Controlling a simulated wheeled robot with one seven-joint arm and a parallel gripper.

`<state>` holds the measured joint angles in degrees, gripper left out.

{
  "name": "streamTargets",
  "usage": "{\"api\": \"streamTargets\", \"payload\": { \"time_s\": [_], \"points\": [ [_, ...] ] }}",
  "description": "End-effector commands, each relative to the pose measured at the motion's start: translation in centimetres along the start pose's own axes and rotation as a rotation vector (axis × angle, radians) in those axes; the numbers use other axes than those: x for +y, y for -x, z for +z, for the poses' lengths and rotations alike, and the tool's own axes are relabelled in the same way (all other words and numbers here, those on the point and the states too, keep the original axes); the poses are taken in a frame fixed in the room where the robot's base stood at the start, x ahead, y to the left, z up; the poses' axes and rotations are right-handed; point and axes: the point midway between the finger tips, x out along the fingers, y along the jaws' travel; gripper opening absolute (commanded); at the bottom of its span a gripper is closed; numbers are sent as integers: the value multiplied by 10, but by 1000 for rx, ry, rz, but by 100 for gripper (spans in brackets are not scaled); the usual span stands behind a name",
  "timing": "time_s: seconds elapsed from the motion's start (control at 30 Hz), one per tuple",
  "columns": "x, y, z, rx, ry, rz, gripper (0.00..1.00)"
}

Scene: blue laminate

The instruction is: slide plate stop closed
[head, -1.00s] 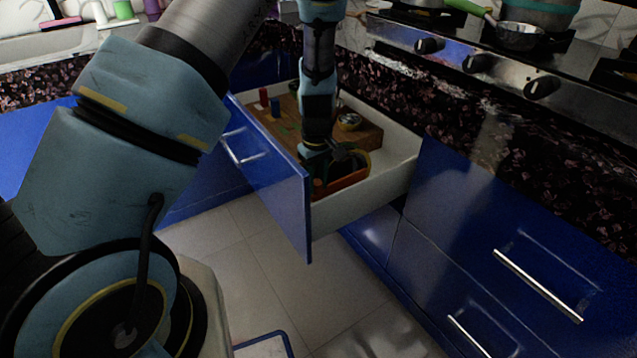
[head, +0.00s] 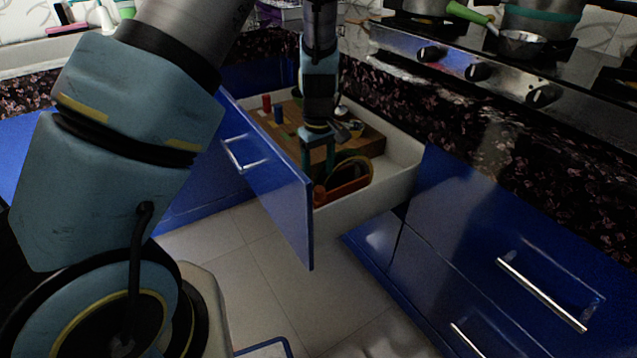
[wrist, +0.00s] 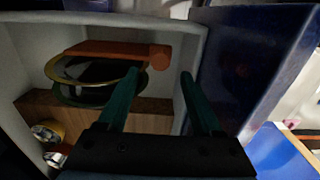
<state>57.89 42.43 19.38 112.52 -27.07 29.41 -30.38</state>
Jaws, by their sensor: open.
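The knob lies just beyond the fingertips; contact cannot be told.
The open drawer (head: 402,182) has a blue front panel (head: 280,185) with a metal handle (head: 240,155). A wooden board (head: 372,143) inside carries red and blue pieces. The stove and counter (head: 470,110) rise behind at right.

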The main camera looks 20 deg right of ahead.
Motion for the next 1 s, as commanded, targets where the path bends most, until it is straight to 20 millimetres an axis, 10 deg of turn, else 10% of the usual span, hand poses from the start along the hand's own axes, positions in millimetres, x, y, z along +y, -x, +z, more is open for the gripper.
{"api": "streamTargets", "payload": {
  "time_s": [0.3,1.0],
  "points": [
    [0,44,0,1,0,1,66],
    [0,48,0,0,1,0,66]
  ]
}}
